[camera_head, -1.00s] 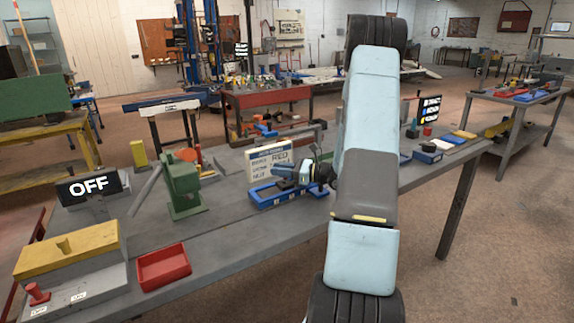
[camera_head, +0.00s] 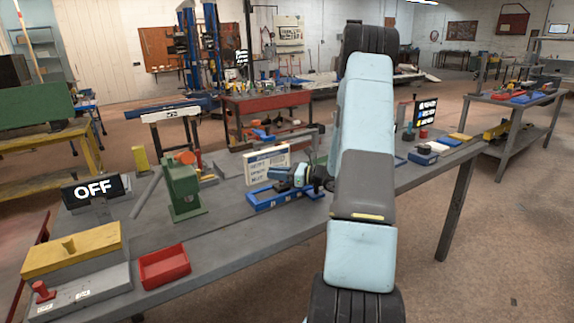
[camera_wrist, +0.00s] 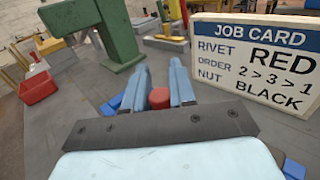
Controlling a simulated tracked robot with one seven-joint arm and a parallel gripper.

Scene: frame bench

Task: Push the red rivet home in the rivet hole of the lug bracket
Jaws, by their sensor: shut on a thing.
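In the wrist view my gripper (camera_wrist: 159,90) has its two blue fingers on either side of a red round piece (camera_wrist: 159,98), which looks like the red rivet's head. The fingers are shut on it. In the head view my gripper (camera_head: 308,177) is low over a blue fixture (camera_head: 262,203) on the bench, partly hidden by my arm. The rivet is too small to make out there. Blue edges of the fixture (camera_wrist: 110,105) also show beside the fingers in the wrist view. The lug bracket and its hole cannot be made out, so how deep the rivet sits is hidden.
A job card (camera_wrist: 258,58) reading rivet red, order 2>3>1, nut black stands close right of the fingers. A green press (camera_head: 183,187), an OFF sign (camera_head: 92,188), a red tray (camera_head: 164,266) and a yellow block (camera_head: 72,250) are on the left. Bare bench lies in front.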

